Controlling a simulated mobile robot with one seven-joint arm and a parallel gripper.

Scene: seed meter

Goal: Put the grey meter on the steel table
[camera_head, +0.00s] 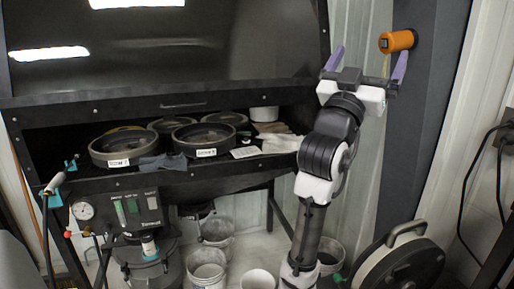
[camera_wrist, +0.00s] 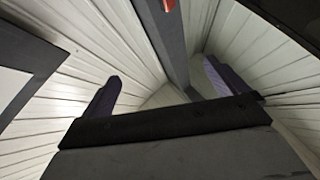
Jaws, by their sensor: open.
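My gripper (camera_head: 370,51) is raised at the upper right in the head view, its two purple fingers spread wide with nothing between them. The wrist view also shows the fingers apart and empty (camera_wrist: 161,72). A round light-grey unit with a dark disc face and a grey carrying handle (camera_head: 372,270) stands low at the bottom right in the head view. It may be the grey meter; its lower part is cut off by the frame. My gripper is far above it and not touching it. I cannot make out a steel table for certain in either view.
A black blasting cabinet (camera_head: 190,102) fills the left, with round pans (camera_head: 122,162) and cloths inside its opening. White buckets (camera_head: 208,270) stand below. A dark post (camera_head: 412,130) with an orange cylinder (camera_head: 397,41) rises close to my gripper. Cables hang along the right wall.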

